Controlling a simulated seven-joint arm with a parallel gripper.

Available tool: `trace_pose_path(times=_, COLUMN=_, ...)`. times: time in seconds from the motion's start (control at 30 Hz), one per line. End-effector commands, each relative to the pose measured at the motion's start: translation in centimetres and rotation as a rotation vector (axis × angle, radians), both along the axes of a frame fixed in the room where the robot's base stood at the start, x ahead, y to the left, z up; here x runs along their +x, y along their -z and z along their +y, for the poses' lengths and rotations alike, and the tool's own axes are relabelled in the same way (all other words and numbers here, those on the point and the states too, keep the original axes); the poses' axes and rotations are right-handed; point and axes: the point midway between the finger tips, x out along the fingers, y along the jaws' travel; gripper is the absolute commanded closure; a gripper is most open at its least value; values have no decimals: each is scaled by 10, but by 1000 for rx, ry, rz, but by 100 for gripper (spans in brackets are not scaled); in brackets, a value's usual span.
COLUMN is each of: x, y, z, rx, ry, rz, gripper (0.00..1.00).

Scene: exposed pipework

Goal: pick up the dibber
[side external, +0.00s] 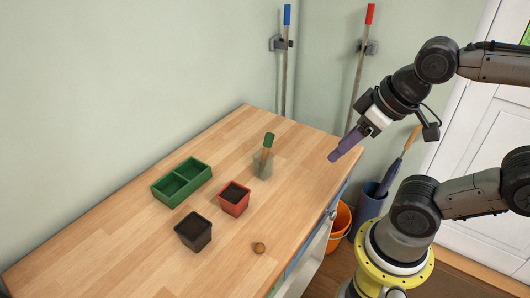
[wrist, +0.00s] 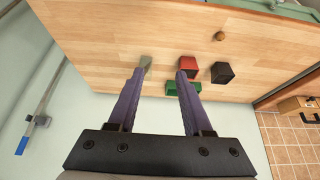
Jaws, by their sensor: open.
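The dibber (side external: 268,141), a wooden stick with a green top, stands leaning slightly in a translucent grey-green cup (side external: 262,168) toward the back of the wooden bench. My gripper (side external: 335,156) is open and empty, held in the air to the right of the cup and apart from it. In the wrist view, the two purple fingers of my gripper (wrist: 160,72) are spread wide. The cup (wrist: 146,61) shows there just beyond the left fingertip; I cannot make out the dibber clearly in that view.
A green two-part tray (side external: 182,183), a red pot (side external: 234,199) and a black pot (side external: 194,231) with soil stand left of the cup. A small brown round object (side external: 259,247) lies near the front edge. Long-handled tools hang on the wall behind. The bench's right end is clear.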

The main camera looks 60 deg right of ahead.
Motion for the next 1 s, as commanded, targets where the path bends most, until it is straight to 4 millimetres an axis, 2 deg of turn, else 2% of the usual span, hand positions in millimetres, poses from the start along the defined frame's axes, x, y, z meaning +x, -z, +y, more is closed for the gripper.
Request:
trace_pose_path(times=0.2, x=0, y=0, z=0, rx=0, ry=0, rz=0, gripper=50)
trace_pose_path(times=0.3, x=0, y=0, z=0, rx=0, ry=0, rz=0, gripper=34)
trace_pose_path(times=0.57, x=0, y=0, z=0, rx=1, ry=2, rz=0, gripper=34)
trace_pose_path(times=0.67, x=-6, y=3, z=-4, rx=-17, ry=9, rz=31, gripper=34)
trace_pose_path(times=0.77, x=-13, y=2, z=-24, rx=-114, ry=16, rz=92, gripper=34)
trace_pose_path(times=0.87, x=-18, y=10, z=-55, rx=-286, ry=-5, rz=257, gripper=34)
trace_pose_path(times=1.0, x=-4, y=17, z=-95, rx=-615, ry=-122, rz=538, gripper=34)
